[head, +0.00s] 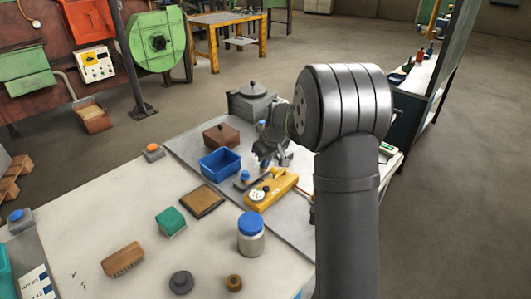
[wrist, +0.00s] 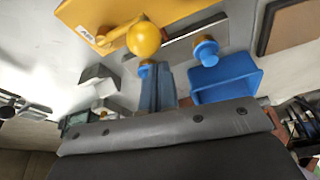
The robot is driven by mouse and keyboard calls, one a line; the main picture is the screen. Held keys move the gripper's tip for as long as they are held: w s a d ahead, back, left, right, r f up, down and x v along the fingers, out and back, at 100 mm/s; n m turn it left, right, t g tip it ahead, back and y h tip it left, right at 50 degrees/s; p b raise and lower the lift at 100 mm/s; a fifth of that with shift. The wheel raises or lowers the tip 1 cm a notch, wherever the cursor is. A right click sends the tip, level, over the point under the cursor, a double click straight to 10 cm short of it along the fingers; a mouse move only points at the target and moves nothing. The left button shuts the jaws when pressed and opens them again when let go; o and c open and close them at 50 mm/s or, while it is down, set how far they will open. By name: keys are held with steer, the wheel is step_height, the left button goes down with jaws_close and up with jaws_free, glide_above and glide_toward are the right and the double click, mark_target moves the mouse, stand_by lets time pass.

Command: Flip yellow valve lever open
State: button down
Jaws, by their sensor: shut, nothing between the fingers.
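A yellow box (head: 284,187) with a white dial lies on the grey mat in the head view, just below my gripper. In the wrist view its yellow face (wrist: 90,22) shows at the top left. My gripper (head: 265,162) points down beside the far side of the box. In the wrist view my gripper (wrist: 156,75) is shut and empty, its fingertips close to the yellow knob. I cannot tell whether they touch it.
A blue bin (head: 220,162) stands left of my gripper, with a brown lidded box (head: 221,136) behind it. A blue knob (wrist: 206,50) sits near the yellow knob. A blue-capped jar (head: 251,236) and a cork-topped tray (head: 201,201) stand nearer the front.

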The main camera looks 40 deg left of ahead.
mark_target(276, 169)
steer(key=shift+s+d+r, duration=0.1)
steer(key=shift+d+r, duration=0.05)
steer(key=shift+d, duration=0.45)
steer(key=shift+s+d+r, duration=0.1)
steer(key=shift+d, duration=0.45)
